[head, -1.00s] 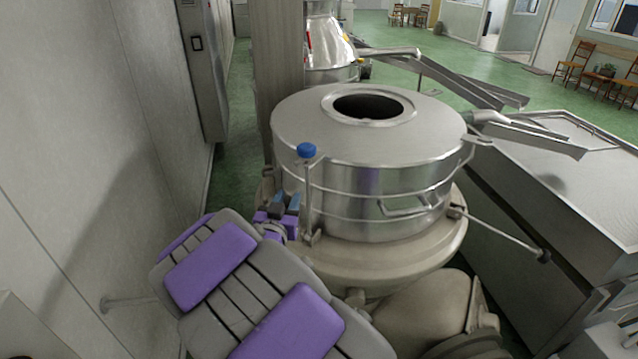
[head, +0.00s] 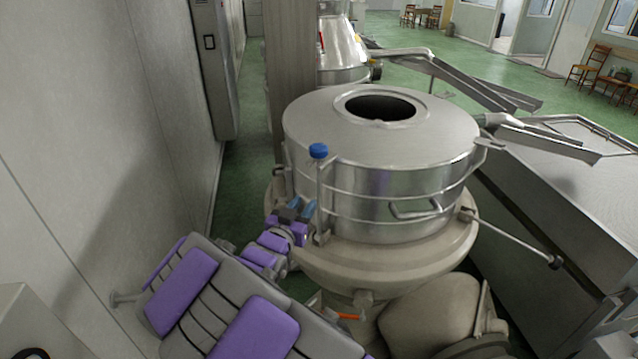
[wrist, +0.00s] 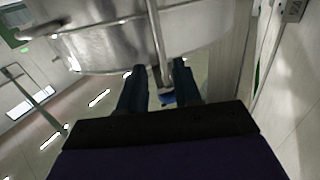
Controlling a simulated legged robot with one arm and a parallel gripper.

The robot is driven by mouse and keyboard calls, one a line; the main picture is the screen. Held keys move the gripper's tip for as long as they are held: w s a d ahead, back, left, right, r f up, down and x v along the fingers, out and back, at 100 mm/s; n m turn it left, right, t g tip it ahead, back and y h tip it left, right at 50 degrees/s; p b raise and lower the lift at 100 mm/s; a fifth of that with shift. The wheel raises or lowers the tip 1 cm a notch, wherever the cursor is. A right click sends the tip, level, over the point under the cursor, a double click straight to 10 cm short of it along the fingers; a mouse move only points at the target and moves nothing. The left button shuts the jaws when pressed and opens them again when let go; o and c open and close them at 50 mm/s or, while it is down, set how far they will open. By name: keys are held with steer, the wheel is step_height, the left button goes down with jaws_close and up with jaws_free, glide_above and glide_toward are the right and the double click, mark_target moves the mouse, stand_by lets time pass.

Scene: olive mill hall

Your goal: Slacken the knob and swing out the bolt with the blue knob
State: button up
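The blue knob (head: 318,151) sits on top of an upright bolt (head: 319,195) at the front left of a round steel drum (head: 380,165). My gripper (head: 300,207) is below the knob, just left of the bolt. In the wrist view my gripper (wrist: 158,78) is open, with its two dark fingers apart. The bolt (wrist: 157,40) runs down the picture between them, and a bit of the blue knob (wrist: 167,99) shows there, partly hidden by the gripper. I cannot tell whether a finger touches the bolt.
The drum stands on a broad beige base (head: 400,262) with a motor housing (head: 440,312) in front. A thin rod (head: 515,240) sticks out at the right. A pale wall (head: 90,130) is close on the left. A steel tank (head: 570,195) stands on the right.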

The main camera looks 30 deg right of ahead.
mark_target(318, 185)
steer(key=p+x, duration=0.1)
steer(key=x, duration=0.9)
steer(key=shift+w+d, duration=0.3)
steer(key=shift+a, duration=0.1)
jaws_close()
